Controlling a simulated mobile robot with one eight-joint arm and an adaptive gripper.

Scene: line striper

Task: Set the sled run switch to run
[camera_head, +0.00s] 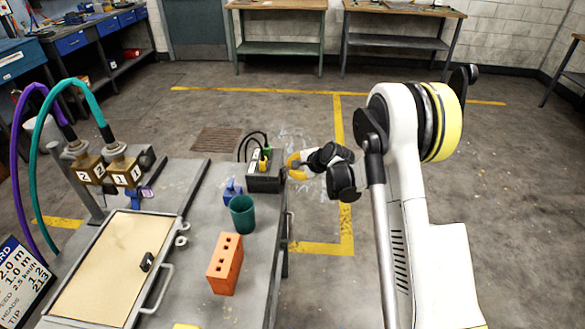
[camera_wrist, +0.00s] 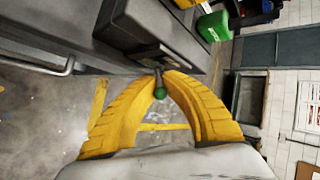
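The dark switch box (camera_head: 264,183) stands at the far right corner of the grey machine top. Its side fills the upper part of the wrist view (camera_wrist: 165,35). A short lever with a green rounded tip (camera_wrist: 160,93), apparently the sled run switch, sticks out of the box toward the wrist camera. My gripper (camera_head: 288,161) is at the right side of the box. In the wrist view its yellow fingers (camera_wrist: 161,74) arch together, with their tips on either side of the lever's shaft. I cannot read any position marks, and the head view hides the lever.
A green cup (camera_head: 242,214), a small blue item (camera_head: 232,190) and an orange block with holes (camera_head: 225,263) are on the machine top near the box. Cables rise behind the box. A handle (camera_head: 290,222) juts from the machine's right side. The floor to the right is open.

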